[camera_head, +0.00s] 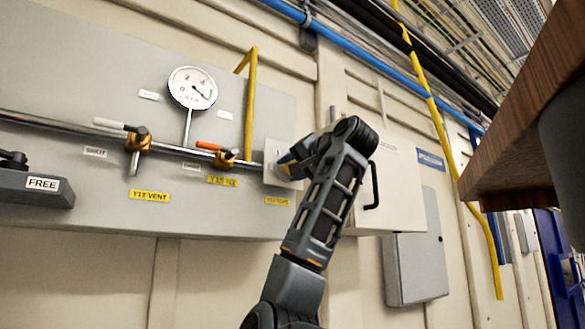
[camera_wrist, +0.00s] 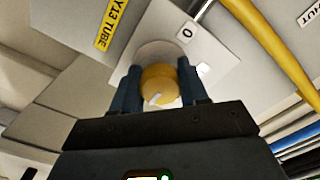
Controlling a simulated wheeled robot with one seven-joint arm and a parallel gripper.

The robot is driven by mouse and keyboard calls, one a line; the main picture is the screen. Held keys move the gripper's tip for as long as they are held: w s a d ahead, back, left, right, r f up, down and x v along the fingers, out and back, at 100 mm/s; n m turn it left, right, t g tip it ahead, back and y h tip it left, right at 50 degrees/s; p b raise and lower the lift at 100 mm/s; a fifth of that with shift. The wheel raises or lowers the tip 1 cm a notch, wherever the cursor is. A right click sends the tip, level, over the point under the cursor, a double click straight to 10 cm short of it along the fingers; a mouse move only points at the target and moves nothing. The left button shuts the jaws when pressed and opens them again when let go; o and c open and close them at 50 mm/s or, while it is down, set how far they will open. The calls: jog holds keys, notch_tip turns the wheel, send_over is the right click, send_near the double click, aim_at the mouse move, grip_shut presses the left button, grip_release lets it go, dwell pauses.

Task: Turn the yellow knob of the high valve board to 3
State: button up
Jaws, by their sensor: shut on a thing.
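The yellow knob (camera_wrist: 158,86) shows in the wrist view with a pale pointer mark on its face, set on a light dial plate (camera_wrist: 215,48). My gripper (camera_wrist: 160,88) has its two dark fingers on either side of the knob and is shut on it. A "0" label (camera_wrist: 187,32) is on the plate above right of the knob; the other scale marks are hidden or unreadable.
Left on the board are a pipe with a white-handled valve (camera_head: 112,124), an orange-handled valve (camera_head: 208,146) and a round gauge (camera_head: 192,88). A yellow pipe (camera_head: 250,105) rises beside the plate. A cabinet with a black handle (camera_head: 374,185) is right. A wooden edge (camera_head: 510,110) overhangs at far right.

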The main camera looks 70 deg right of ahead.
jog(key=shift+f, duration=0.3)
jog(key=o, duration=1.1)
jog(key=shift+r, duration=0.2)
jog(key=shift+c, duration=0.2)
jog(key=shift+s, duration=0.1)
jog(key=b+v, duration=0.3)
jog(key=v, duration=0.4)
jog(key=shift+s+a, duration=0.2)
jog(key=shift+s, duration=0.05)
